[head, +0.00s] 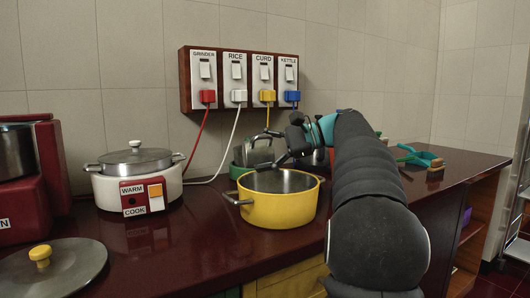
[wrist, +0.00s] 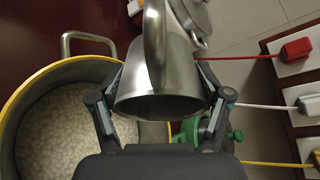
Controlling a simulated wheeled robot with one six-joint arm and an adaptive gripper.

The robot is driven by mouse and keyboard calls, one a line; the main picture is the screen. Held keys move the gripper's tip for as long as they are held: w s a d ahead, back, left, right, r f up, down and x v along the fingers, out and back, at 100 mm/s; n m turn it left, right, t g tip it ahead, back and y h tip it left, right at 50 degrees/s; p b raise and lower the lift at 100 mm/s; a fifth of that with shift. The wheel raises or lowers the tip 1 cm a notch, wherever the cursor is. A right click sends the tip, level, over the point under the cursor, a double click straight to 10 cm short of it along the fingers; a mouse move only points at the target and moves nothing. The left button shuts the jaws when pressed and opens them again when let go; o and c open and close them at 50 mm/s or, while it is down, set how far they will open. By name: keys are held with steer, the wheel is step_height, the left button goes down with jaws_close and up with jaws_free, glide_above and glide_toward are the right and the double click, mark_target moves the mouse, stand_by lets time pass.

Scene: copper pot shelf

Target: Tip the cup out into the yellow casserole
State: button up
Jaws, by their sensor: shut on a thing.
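My gripper (head: 284,158) is shut on a steel cup (head: 258,151) and holds it above the back rim of the yellow casserole (head: 278,210). The open casserole (wrist: 14,108) lies below and left of the cup there, with pale, grainy contents inside. From the head view the casserole's inside is mostly hidden.
A white rice cooker (head: 113,190) is to the left, with a loose lid (head: 70,268) in front. Plugs and cords hang from the switch board (head: 236,78). A teal dustpan (head: 418,157) lies far right.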

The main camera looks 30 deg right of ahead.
mark_target(243, 146)
steer(key=h, duration=0.1)
steer(key=a+f+g+h+b, duration=0.1)
steer(key=shift+w+a+n+h, duration=0.1)
steer(key=shift+w+n+h, duration=0.05)
steer(key=shift+n+h, duration=0.25)
steer(key=shift+a+r+h+p, duration=0.15)
steer(key=shift+h+p, duration=0.25)
steer(key=shift+p, duration=0.3)
steer(key=f+h, duration=0.1)
steer(key=f+g+h, duration=0.1)
steer(key=h, duration=0.1)
steer(key=shift+w+a+n+g, duration=0.1)
steer(key=shift+a+n+g, duration=0.2)
steer(key=shift+n, duration=0.1)
steer(key=shift+f+h, duration=0.15)
steer(key=shift+h, duration=0.45)
steer(key=shift+a+g+h, duration=0.15)
steer(key=shift+g+h, duration=0.15)
steer(key=r+h, duration=0.1)
steer(key=a+r+g+h, duration=0.1)
steer(key=h, duration=0.1)
steer(key=r+n+h, duration=0.1)
steer(key=r, duration=0.1)
steer(key=shift+w+a+h, duration=0.2)
steer(key=shift+w+h, duration=0.1)
steer(key=shift+h, duration=0.1)
steer(key=shift+a+r+g+h, duration=0.2)
steer(key=shift+r+g+h, duration=0.3)
steer(key=shift+r+h, duration=0.45)
steer(key=shift+h, duration=0.35)
